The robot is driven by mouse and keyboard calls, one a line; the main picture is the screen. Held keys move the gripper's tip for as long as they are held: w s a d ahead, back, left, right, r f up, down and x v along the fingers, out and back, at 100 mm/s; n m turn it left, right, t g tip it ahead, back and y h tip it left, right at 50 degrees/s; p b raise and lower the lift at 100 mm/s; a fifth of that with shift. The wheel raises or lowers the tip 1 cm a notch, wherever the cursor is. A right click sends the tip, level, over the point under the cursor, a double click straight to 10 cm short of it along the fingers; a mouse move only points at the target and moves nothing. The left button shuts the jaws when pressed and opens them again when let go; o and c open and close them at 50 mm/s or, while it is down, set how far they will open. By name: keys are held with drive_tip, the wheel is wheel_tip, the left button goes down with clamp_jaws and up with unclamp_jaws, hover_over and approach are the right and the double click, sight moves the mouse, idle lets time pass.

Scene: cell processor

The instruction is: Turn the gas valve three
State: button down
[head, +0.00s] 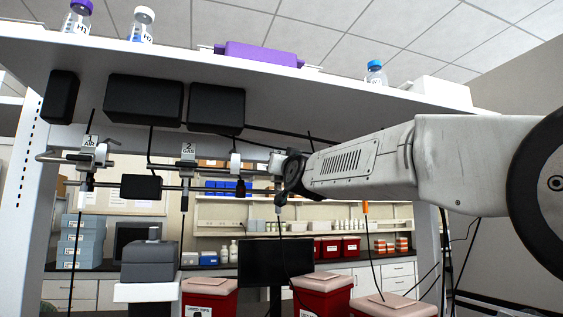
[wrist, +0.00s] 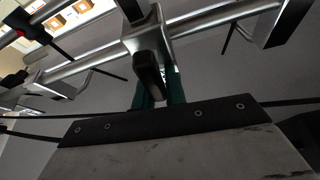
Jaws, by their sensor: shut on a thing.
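In the wrist view, a metal valve body (wrist: 146,32) sits on a pipe, with a dark handle (wrist: 149,75) pointing down from it. My gripper (wrist: 158,92) has its dark green fingers shut on this handle. In the head view, my wrist end (head: 291,175) is at the right end of the pipe row and hides most of the valve there, so its number cannot be read. The valve marked 1 AIR (head: 88,158) and the valve marked 2 GAS (head: 187,160) hang to the left, apart from my gripper.
The pipes run under a shelf (head: 300,110) carrying bottles and a purple rack (head: 260,54). Black boxes (head: 150,98) hang under its left part. Hoses hang down below the valves. Red bins (head: 322,292) and a dark monitor (head: 275,262) stand lower down.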

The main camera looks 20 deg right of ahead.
idle(0.3)
drive_tip(key=c, duration=1.4)
unclamp_jaws()
drive_tip(key=shift+c, duration=0.2)
drive_tip(key=v, duration=0.7)
drive_tip(key=shift+s+f, duration=0.2)
drive_tip(key=shift+s, duration=0.15)
